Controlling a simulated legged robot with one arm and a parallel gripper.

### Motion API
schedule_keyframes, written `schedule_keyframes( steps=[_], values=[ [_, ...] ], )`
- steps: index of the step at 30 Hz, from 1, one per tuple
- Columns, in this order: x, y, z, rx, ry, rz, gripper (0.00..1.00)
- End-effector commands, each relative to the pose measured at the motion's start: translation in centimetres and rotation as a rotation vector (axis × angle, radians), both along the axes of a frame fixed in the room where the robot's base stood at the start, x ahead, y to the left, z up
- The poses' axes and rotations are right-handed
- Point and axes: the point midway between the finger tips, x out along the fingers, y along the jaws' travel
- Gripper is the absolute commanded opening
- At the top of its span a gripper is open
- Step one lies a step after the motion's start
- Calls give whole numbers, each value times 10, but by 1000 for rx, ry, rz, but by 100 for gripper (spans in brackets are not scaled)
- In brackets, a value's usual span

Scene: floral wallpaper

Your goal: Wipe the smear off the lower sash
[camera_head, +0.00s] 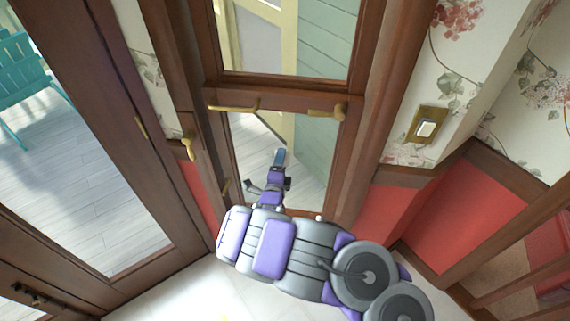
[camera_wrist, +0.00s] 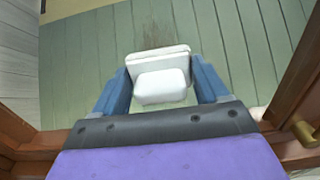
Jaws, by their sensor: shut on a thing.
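The lower sash (camera_head: 285,101) has a brown wooden frame and a clear pane, through which pale green boards show. My gripper (camera_head: 279,157) is in front of this pane in the head view, reaching up from below. In the wrist view my gripper (camera_wrist: 158,68) has its blue fingers shut on a white wiping pad (camera_wrist: 160,88) with a block-like handle. The smear (camera_wrist: 153,30) is a faint brownish patch on the pane, just above the pad in the wrist view. I cannot tell whether the pad touches the glass. The smear is not distinct in the head view.
Brass fittings sit on the rail, one at left (camera_head: 233,108) and one at right (camera_head: 327,112). A glazed door (camera_head: 140,125) with a brass handle (camera_head: 188,145) is at left. A light switch (camera_head: 427,127) is on the floral wall at right. Wooden sash sides border the pane.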

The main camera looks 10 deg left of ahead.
Motion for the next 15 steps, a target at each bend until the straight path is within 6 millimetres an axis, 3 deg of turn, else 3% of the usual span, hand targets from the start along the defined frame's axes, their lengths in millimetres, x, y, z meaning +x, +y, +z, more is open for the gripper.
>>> schedule_keyframes(
  steps=[6, 15],
  values=[
    [-3, 19, 1, 4, -1, 3, 49],
    [-4, 27, 1, 5, -1, 1, 49]
  ],
)
